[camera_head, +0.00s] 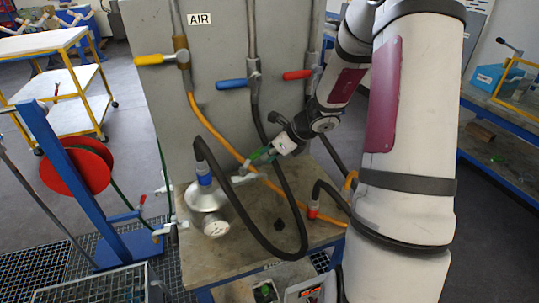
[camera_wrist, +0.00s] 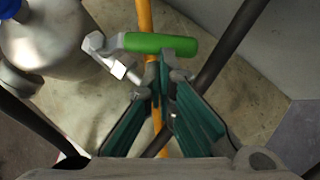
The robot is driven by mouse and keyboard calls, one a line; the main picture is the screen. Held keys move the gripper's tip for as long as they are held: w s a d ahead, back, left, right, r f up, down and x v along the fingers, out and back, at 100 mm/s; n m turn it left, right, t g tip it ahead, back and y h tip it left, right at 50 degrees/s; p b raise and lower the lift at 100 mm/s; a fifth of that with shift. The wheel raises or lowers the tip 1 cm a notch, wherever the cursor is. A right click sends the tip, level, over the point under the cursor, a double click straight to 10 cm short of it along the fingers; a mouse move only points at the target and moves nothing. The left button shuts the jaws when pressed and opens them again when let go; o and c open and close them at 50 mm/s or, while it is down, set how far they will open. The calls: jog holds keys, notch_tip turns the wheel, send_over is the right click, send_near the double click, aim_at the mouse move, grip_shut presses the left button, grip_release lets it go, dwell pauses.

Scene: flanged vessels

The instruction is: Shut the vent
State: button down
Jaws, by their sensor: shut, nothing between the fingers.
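The green-handled valve, which I take as the vent, sits by the silver flanged vessel (camera_head: 207,197). Its green handle (camera_wrist: 160,43) lies across the upper middle of the wrist view, joined at its left end to a grey metal valve body (camera_wrist: 103,52). The vessel also shows at the upper left of the wrist view (camera_wrist: 45,35). My gripper (camera_wrist: 165,72) is shut and empty, its fingertips close to the near side of the handle. I cannot tell whether they touch it. In the head view my gripper (camera_head: 273,152) partly hides the handle.
An orange hose (camera_head: 213,127) and dark hoses (camera_head: 240,212) hang around the vessel above the bench. Yellow (camera_head: 149,60), blue (camera_head: 231,84) and red (camera_head: 297,75) valve handles are on the grey panel. A blue stand with a red reel (camera_head: 75,168) is left.

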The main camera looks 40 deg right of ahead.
jog(key=w+n+g+y, duration=0.1)
jog(key=w+n, duration=0.1)
jog(key=w+n+y, duration=0.1)
jog(key=n, duration=0.1)
jog(key=shift+w+f+n+g+y, duration=0.15)
jog(key=shift+w+n+g+y, duration=0.15)
jog(key=shift+w+n+g, duration=0.1)
jog(key=shift+w+a+n+g+y+b, duration=0.2)
jog(key=shift+w+n+g+y+b, duration=0.3)
jog(key=shift+n, duration=0.4)
jog(key=w+n+b, duration=0.1)
jog(key=w+a+n+g+b, duration=0.1)
jog(key=shift+w+a+n+y, duration=0.1)
jog(key=shift+a+n+y, duration=0.05)
jog(key=shift+n+y, duration=0.15)
jog(key=shift+w+a, duration=0.1)
